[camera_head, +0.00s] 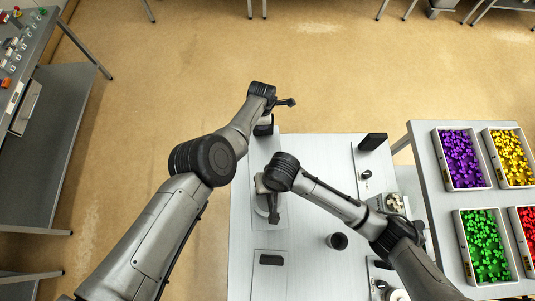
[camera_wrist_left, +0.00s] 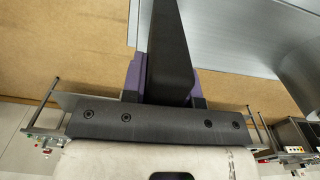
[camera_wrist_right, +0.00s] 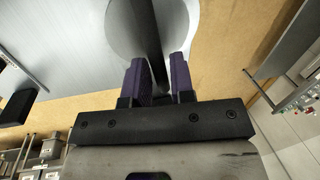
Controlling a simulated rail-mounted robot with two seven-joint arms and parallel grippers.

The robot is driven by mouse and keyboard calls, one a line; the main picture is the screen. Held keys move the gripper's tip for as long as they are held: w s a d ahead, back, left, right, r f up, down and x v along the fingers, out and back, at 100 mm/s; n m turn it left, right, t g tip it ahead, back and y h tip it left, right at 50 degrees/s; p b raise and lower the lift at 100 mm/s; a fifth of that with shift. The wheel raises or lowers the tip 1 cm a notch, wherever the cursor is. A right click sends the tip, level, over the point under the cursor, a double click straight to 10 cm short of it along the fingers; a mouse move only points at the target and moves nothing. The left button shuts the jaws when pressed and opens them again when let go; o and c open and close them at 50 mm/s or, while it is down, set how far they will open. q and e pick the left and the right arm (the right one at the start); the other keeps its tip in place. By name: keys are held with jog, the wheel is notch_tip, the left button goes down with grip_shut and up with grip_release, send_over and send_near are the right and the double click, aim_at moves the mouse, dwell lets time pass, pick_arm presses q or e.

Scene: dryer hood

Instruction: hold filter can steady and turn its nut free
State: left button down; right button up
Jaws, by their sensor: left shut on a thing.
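A pale round body, which looks like the filter can (camera_head: 262,207), stands on the left part of the white table, partly hidden under my right wrist. It shows as a grey round shape in the right wrist view (camera_wrist_right: 188,22). A dark bar (camera_wrist_right: 152,30) crosses in front of it. My right gripper (camera_wrist_right: 160,68) has its purple fingers on either side of this bar; whether they press on it is unclear. My left gripper (camera_wrist_left: 170,75) is shut on a long dark bar (camera_wrist_left: 172,30), near the table's far left edge. I cannot make out the nut.
The white table (camera_head: 315,180) carries a dark cup (camera_head: 337,241), a dark block (camera_head: 372,141) at the back right and another dark block (camera_head: 271,259) in front. A side table at right holds trays of purple (camera_head: 461,159), yellow, green (camera_head: 486,245) and red pieces. Open floor lies left.

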aim_at(260, 201)
jog(key=shift+a+f, duration=0.15)
jog(key=shift+f, duration=0.35)
jog(key=shift+c, duration=0.2)
grip_shut()
jog(key=n, duration=0.2)
jog(key=a+n+g, duration=0.1)
jog(key=n, duration=0.2)
jog(key=shift+s+a+n, duration=0.1)
jog(key=shift+s+n, duration=0.1)
jog(key=shift+n, duration=0.1)
jog(key=n, duration=0.3)
jog(key=s+n+h, duration=0.1)
jog(key=n, duration=0.1)
jog(key=shift+a+g, duration=0.3)
jog(key=shift+a, duration=0.1)
jog(key=shift+s+a+n+h, duration=0.1)
jog(key=shift+s+n+h, duration=0.1)
jog(key=shift+n, duration=0.7)
jog(key=shift+s+d+n+h, duration=0.1)
jog(key=shift+s+n+h, duration=0.1)
jog(key=shift+n, duration=0.7)
jog(key=shift+s+a+n+h, duration=0.1)
jog(key=shift+s+n+h, duration=0.1)
jog(key=shift+n, duration=0.7)
